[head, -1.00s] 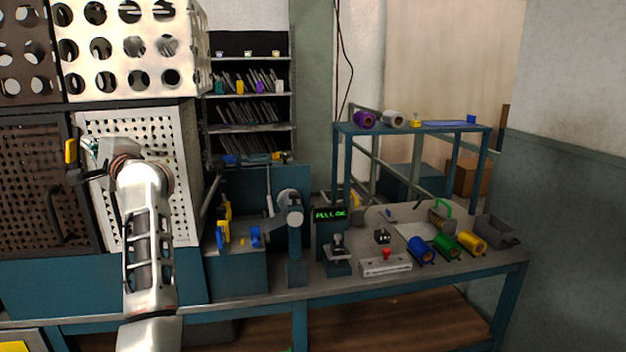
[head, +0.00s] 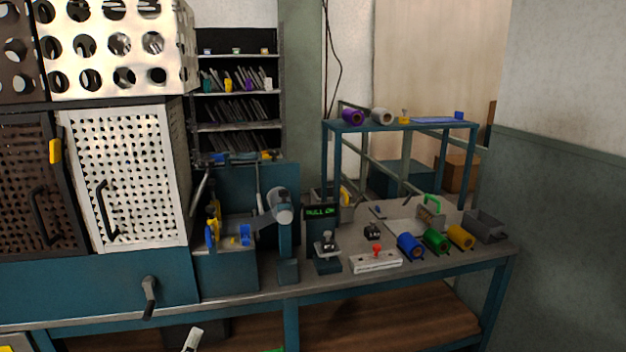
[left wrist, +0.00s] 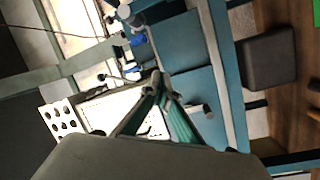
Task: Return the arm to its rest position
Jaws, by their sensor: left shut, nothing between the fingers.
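My left gripper (left wrist: 157,84) shows in the left wrist view with its two fingers drawn together at the tips and nothing between them. In the head view only a small pale piece of my left arm shows at the bottom edge, low in front of the bench. The white perforated door (head: 128,175) of the cabinet stands shut, its black handle (head: 106,208) clear of the gripper. My right gripper is in neither view.
A lever (head: 149,299) sticks out of the blue cabinet base. The bench (head: 330,287) carries a press, a display (head: 320,212) with green lettering, blue, green and yellow rolls and a grey bin (head: 485,226). A raised rack (head: 400,126) stands behind.

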